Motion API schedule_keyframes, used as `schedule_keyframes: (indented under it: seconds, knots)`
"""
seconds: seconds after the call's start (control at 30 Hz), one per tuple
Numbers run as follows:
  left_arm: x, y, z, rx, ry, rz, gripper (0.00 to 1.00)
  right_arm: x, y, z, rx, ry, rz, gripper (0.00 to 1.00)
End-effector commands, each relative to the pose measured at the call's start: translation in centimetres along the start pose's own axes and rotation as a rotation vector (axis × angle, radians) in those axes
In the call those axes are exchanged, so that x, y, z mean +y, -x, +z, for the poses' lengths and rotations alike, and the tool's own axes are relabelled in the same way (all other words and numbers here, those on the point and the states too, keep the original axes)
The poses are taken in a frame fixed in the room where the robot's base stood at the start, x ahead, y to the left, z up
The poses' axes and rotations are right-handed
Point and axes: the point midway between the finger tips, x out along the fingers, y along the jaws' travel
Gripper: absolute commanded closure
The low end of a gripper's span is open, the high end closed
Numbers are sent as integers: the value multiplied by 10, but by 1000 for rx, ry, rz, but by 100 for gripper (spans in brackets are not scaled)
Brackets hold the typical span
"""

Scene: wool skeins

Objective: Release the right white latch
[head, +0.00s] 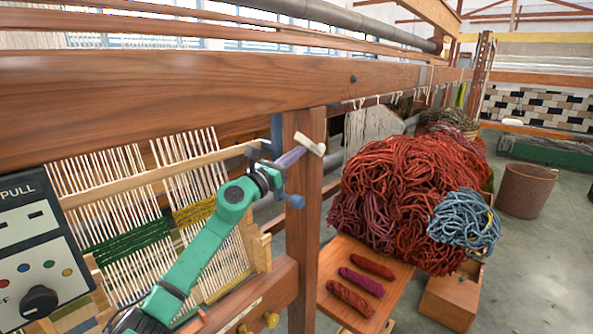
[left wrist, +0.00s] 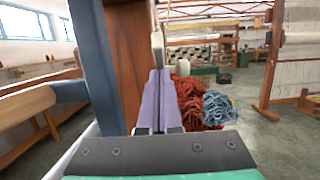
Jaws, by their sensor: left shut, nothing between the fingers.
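A white latch (head: 310,144) sits on the upright wooden post (head: 304,220) of the loom, tilted, its right end lower. In the left wrist view a pale upright piece, seemingly the latch (left wrist: 157,42), stands just beyond my fingertips. My left gripper (head: 300,151), with purple fingers, is shut and empty, its tips right at the latch's left side; I cannot tell whether they touch it. The closed fingers also show in the left wrist view (left wrist: 158,75). I see no second white latch. My right gripper is not in view.
A thick wooden beam (head: 200,95) crosses above my arm. A blue bar (head: 277,135) stands left of the post. Warp threads (head: 110,200) and a control panel (head: 40,250) are at left. Red wool (head: 415,190) and blue wool (head: 464,221) pile up right of the post. Open floor lies farther right.

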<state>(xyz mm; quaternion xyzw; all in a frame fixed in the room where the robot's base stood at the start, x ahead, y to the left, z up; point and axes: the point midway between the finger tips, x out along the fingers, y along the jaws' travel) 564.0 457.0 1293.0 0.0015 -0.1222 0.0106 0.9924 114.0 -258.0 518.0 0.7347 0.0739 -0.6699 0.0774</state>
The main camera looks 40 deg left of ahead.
Motion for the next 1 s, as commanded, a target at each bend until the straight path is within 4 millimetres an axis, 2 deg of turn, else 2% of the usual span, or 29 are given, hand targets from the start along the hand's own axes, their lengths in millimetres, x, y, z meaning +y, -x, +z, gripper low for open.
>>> schedule_keyframes:
  seconds: [0.1, 0.43, 1.0]
  knots:
    - [1, -6, 14, -3, -2, 1, 100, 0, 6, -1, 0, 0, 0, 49]
    - [1, -21, 34, -2, -1, 1, 100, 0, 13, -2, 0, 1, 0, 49]
    - [0, -30, 43, -1, 1, 1, 100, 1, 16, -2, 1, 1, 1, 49]
